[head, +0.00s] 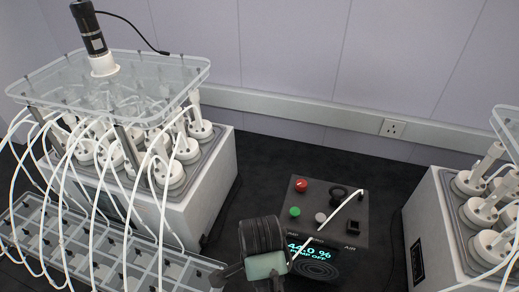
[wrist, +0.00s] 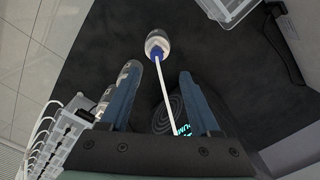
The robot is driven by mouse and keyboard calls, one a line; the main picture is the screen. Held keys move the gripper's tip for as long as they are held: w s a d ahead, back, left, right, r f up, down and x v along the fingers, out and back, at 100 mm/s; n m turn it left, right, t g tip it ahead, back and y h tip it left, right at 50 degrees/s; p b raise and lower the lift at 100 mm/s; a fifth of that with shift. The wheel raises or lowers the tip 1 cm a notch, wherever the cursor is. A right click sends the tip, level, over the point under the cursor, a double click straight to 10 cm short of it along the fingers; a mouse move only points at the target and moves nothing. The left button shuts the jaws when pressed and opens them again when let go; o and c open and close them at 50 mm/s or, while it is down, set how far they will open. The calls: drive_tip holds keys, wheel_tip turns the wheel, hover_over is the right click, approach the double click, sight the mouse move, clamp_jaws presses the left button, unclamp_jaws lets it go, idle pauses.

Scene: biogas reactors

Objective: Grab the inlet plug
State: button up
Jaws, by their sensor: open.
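In the wrist view, my gripper (wrist: 159,74) has its two blue fingers spread apart with nothing held between them. A rounded clear-and-white piece with a blue collar (wrist: 156,47) lies beyond the fingertips. A thin white tube (wrist: 166,95) runs from it back between the fingers. I cannot tell for sure which part is the inlet plug. In the head view, my dark wrist hides part of the control box (head: 336,222), and a white tube (head: 342,209) crosses the box top. The fingertips are hard to make out there.
A reactor bath (head: 205,200) with white-capped bottles and many tubes stands at the left, with a clear compartment rack (head: 150,250) in front. Another bath (head: 430,225) stands at the right. The box carries red and green buttons and a lit screen. Dark bench shows behind the box.

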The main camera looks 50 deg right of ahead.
wheel_tip(320, 180, down, 2)
drive_tip(key=shift+f+p, duration=0.2)
drive_tip(key=shift+p, duration=0.2)
drive_tip(key=f, duration=0.1)
drive_tip(key=f+p, duration=0.1)
drive_tip(key=f, duration=0.2)
drive_tip(key=shift+s+a+p, duration=0.2)
drive_tip(key=shift+a+p, duration=0.1)
drive_tip(key=shift+p, duration=0.1)
drive_tip(key=shift+f, duration=0.65)
drive_tip(key=shift+c, duration=0.2)
clamp_jaws()
